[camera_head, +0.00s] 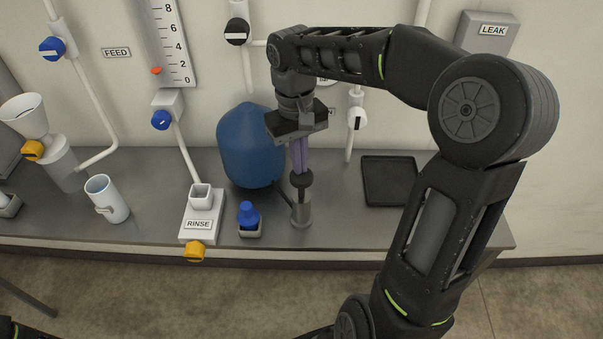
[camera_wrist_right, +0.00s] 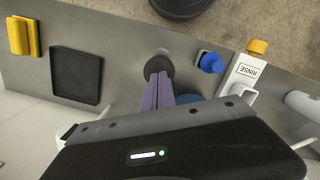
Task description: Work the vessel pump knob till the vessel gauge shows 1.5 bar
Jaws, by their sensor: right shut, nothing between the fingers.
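The blue pressure vessel (camera_head: 246,150) stands on the counter against the wall. Just right of it is the hand pump, a grey cylinder (camera_head: 301,212) with a dark round knob (camera_head: 302,180) on top. The knob also shows in the right wrist view (camera_wrist_right: 156,64). My right gripper (camera_head: 300,170) points straight down with its purple fingers shut and empty. Its tips are at the top of the knob; I cannot tell whether they touch it. No vessel gauge face is readable; my right wrist and arm cover part of the wall behind. My left gripper is out of view.
Left of the pump are a small holder with a blue-capped item (camera_head: 249,214), the RINSE unit (camera_head: 200,218) and a white mug (camera_head: 107,199). A black tray (camera_head: 389,181) lies to the right. Yellow sponges (camera_wrist_right: 23,36) show in the wrist view. Pipes and valves line the wall.

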